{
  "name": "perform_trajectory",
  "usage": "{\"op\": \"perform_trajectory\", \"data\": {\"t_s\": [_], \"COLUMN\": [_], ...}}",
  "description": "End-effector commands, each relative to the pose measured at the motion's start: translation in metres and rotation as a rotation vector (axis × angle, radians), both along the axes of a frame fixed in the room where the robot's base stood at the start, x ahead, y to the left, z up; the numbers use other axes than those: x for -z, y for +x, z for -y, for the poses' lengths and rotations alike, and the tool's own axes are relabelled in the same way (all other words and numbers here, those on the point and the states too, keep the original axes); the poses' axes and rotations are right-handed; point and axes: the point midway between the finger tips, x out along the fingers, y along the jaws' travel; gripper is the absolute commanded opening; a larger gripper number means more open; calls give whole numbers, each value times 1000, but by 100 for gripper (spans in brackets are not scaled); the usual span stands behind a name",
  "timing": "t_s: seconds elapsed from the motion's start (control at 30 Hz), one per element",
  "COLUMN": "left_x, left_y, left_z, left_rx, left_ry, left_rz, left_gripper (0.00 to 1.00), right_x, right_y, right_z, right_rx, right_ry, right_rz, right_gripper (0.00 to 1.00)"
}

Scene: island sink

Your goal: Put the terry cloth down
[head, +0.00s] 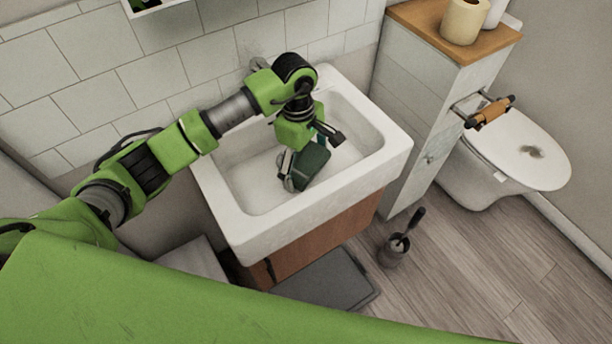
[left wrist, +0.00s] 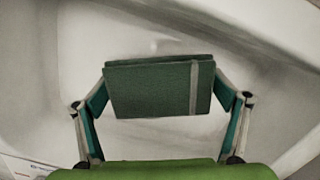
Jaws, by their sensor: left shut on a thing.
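The terry cloth (head: 312,165) is a dark green folded piece with a lighter stripe near one end. It is inside the white sink (head: 398,150), within the basin. My left gripper (head: 307,158) reaches down into the basin and is shut on the cloth. In the left wrist view the cloth (left wrist: 155,88) sits between the two fingers, gripped at its ends, with the pale basin behind it. I cannot tell whether its lower edge touches the basin floor. My right gripper is not in view.
A tall cabinet (head: 408,115) with a wooden top carrying a paper roll (head: 463,20) stands right of the sink. A toilet (head: 515,150) is beyond it. A toilet brush (head: 395,250) and a dark grey flat object (head: 325,283) are on the floor. The tiled wall is behind the sink.

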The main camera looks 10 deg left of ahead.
Motion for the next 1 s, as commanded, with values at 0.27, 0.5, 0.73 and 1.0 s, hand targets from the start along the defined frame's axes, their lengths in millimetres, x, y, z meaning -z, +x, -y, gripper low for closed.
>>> {"op": "perform_trajectory", "data": {"t_s": [0.27, 0.5, 0.73, 1.0], "left_x": [39, 38, 40, 35], "left_y": [0, 0, -1, 0], "left_z": [0, 0, 0, 0], "left_rx": [1, 1, 1, 1], "left_ry": [0, 0, 0, 0], "left_rz": [-1, -1, -1, -1], "left_gripper": [65, 65, 100, 100], "right_x": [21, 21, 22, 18], "right_y": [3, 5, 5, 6], "right_z": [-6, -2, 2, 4], "right_rx": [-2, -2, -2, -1], "right_ry": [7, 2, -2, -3], "right_rz": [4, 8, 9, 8], "right_gripper": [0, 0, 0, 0]}}
